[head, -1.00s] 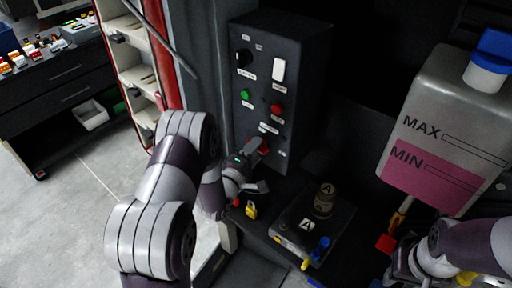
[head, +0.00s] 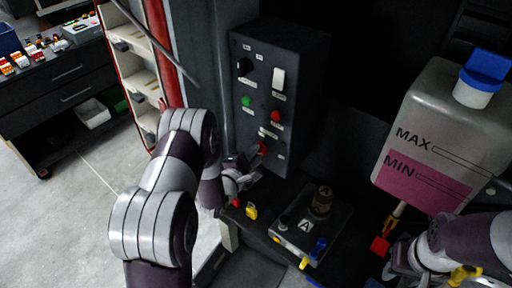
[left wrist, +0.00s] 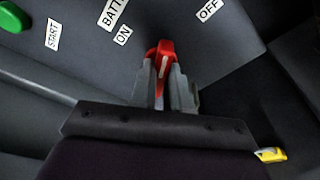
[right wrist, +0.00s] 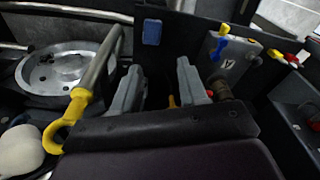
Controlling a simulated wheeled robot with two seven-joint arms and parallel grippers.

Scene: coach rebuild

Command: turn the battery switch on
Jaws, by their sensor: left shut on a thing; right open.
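The red battery switch (head: 263,148) is low on the dark control panel (head: 262,60). In the left wrist view the red switch (left wrist: 165,52) has a white line on its handle, with the ON label (left wrist: 124,35) to its left and the OFF label (left wrist: 208,10) to its upper right. I cannot tell which label it is set to. My left gripper (left wrist: 165,88) is shut on the switch handle, with a finger on each side. My right gripper (right wrist: 160,85) is open, with no object clearly held; in the head view it is at the lower right, partly cut off.
A fluid tank (head: 420,120) stands at the right.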

